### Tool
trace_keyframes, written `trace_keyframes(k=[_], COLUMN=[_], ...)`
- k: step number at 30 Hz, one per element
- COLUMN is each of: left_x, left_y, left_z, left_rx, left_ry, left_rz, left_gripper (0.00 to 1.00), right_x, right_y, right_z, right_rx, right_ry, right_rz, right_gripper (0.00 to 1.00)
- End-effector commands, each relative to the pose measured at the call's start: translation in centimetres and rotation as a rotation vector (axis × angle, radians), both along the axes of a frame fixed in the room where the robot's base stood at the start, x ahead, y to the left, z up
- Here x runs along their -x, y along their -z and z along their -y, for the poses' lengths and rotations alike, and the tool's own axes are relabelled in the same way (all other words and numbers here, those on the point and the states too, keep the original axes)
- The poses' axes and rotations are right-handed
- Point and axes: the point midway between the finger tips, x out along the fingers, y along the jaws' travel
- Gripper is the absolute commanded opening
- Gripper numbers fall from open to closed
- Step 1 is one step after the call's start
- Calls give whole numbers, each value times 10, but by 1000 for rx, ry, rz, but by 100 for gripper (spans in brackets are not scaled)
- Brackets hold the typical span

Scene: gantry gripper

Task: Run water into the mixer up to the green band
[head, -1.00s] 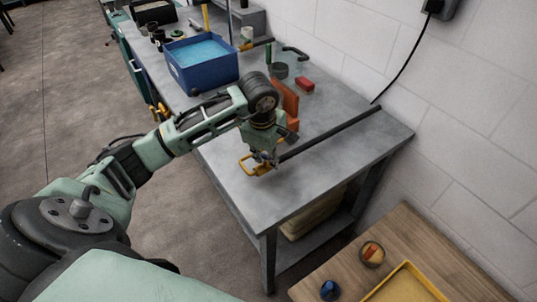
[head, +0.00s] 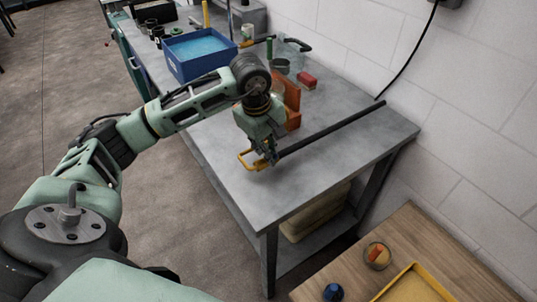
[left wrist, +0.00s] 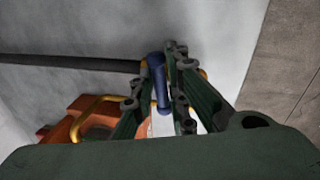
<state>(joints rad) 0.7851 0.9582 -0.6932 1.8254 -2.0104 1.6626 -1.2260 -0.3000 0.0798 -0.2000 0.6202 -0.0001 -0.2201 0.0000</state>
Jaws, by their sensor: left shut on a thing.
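My left gripper (head: 264,155) is low over the front of the grey bench (head: 330,165), at the near end of a long dark pipe (head: 335,128). In the left wrist view its fingers (left wrist: 160,72) are shut on a blue lever (left wrist: 156,68) at the pipe's end. A yellow loop (head: 247,161) shows beside the fingers. An orange stand (head: 292,103) is behind the gripper, with something pale partly hidden in it. I cannot make out for certain which vessel is the mixer, and no green band or water level shows clearly. My right gripper is not in view.
A blue bin (head: 185,66) with light blue contents stands at the far left of the bench. A red block (head: 307,80) and a dark cup (head: 281,67) are near the wall. A wooden table (head: 410,240) with a yellow tray (head: 385,288) is at lower right.

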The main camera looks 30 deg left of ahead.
Motion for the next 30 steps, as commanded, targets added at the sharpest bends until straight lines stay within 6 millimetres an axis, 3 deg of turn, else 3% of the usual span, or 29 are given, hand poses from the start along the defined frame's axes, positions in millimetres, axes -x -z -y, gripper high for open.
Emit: trace_keyframes(k=[7,24,25,30], left_x=[-3,-3,-3,-2], left_y=[-4,-6,-6,-5], left_z=[-2,-2,-2,-2], left_rx=[0,2,2,1], left_ry=[103,139,139,139], left_rz=[17,18,18,13], left_gripper=[0,0,16,30], right_x=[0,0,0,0], right_y=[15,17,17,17], right_z=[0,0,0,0], right_rx=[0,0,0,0], right_ry=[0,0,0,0], right_rz=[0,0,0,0], right_gripper=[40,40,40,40])
